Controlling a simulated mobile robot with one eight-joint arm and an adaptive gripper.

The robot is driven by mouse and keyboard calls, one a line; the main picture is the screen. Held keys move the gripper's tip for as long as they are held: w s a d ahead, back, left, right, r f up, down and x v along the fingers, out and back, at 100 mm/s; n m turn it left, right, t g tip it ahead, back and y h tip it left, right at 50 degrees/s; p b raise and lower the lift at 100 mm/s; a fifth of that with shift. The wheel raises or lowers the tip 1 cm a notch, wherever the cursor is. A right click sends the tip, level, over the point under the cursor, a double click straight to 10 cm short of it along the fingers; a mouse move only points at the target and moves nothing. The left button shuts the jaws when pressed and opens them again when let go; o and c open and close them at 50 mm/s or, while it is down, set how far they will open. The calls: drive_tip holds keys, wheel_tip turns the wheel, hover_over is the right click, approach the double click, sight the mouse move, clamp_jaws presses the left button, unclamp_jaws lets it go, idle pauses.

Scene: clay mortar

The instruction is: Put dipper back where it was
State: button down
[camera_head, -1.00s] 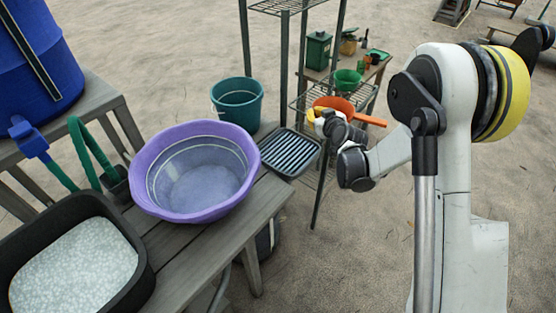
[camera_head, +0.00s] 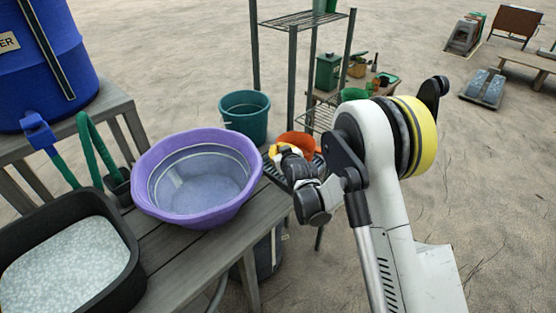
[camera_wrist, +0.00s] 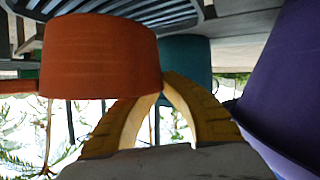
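The orange dipper (camera_head: 297,139) is at my gripper (camera_head: 279,151), at the far right end of the wooden bench, close to the dark ribbed tray (camera_head: 275,174). My arm hides part of the dipper and most of the tray. In the wrist view, the dipper (camera_wrist: 100,55) fills the upper left, with its handle (camera_wrist: 18,86) running off to the left. The yellow fingers of my gripper (camera_wrist: 160,88) close together at the dipper's wall and hold it. The ribbed tray (camera_wrist: 150,8) spans the top edge of that view.
A purple basin (camera_head: 198,210) stands on the bench left of my gripper. A teal bucket (camera_head: 245,118) is behind it. A black tub (camera_head: 120,270) stands front left. A metal rack (camera_head: 300,20) rises behind my gripper. Open sandy ground lies right of my arm.

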wheel_tip(320, 180, down, 4)
drive_tip(key=shift+b, duration=1)
drive_tip(key=shift+r, duration=0.1)
drive_tip(key=c, duration=1.6)
unclamp_jaws()
